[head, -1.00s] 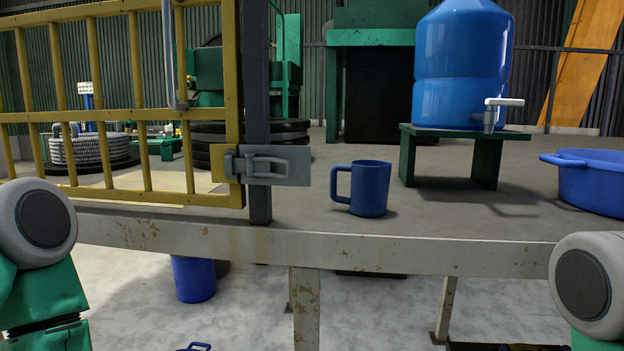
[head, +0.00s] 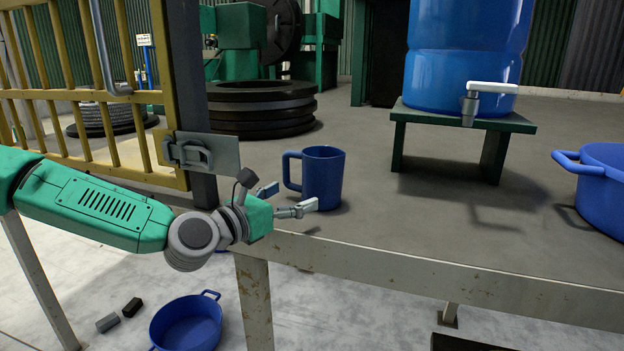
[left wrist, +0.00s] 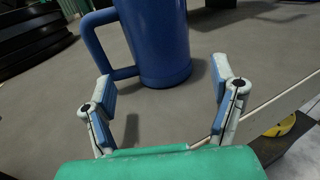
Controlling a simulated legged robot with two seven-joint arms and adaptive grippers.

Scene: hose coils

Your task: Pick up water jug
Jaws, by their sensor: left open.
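A blue mug-shaped jug (head: 324,178) stands upright on the grey table near its front edge, its handle to the left. It also shows in the left wrist view (left wrist: 157,42), just beyond the fingertips. My left gripper (head: 290,199) is open and empty at the table's front edge, close to the jug on its near side. In the left wrist view my left gripper (left wrist: 163,82) has its fingers spread, with the jug's base and handle ahead between them. I see no contact. My right gripper is not in view.
A large blue water container (head: 464,65) with a tap stands on a green stand (head: 462,121). A blue basin (head: 604,185) is at the right. A yellow gate (head: 140,100) with a latch and post stands left of the jug. Another basin (head: 186,325) is on the floor.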

